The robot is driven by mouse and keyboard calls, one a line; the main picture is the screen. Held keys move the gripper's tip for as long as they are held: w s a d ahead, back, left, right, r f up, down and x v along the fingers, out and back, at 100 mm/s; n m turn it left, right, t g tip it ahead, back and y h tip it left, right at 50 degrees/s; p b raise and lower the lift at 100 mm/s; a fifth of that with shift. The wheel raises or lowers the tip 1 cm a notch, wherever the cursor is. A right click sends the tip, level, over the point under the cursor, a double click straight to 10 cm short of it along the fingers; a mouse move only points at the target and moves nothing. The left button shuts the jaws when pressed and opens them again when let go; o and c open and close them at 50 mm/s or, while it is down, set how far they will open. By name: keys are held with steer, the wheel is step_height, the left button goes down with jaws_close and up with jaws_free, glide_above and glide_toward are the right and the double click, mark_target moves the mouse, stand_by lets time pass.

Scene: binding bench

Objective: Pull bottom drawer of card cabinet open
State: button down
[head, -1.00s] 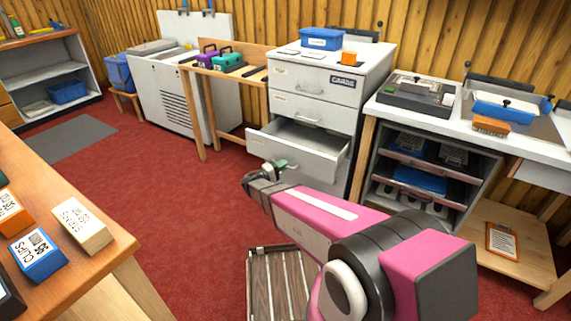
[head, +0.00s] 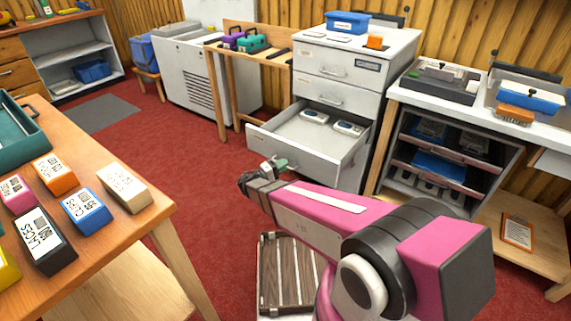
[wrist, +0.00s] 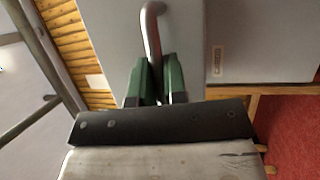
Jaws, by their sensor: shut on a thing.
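The white card cabinet (head: 345,95) stands against the wood-panelled wall in the head view. Its bottom drawer (head: 285,150) is pulled well out, and two small pale items (head: 347,128) lie inside toward the back. My gripper (head: 274,166) is at the front of this drawer. In the wrist view my gripper's green fingers (wrist: 160,85) are closed on the curved metal drawer handle (wrist: 152,30). The drawer front (wrist: 195,45) fills much of the wrist view. The drawers above look shut.
A wooden table (head: 165,215) with several labelled boxes is at the left. A shelf unit (head: 445,150) stands right of the cabinet. A slatted wooden crate (head: 284,272) is close beside my arm. Red carpet (head: 195,170) is clear between table and cabinet.

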steer(key=c, duration=1.2)
jaws_free()
steer(key=v, duration=1.1)
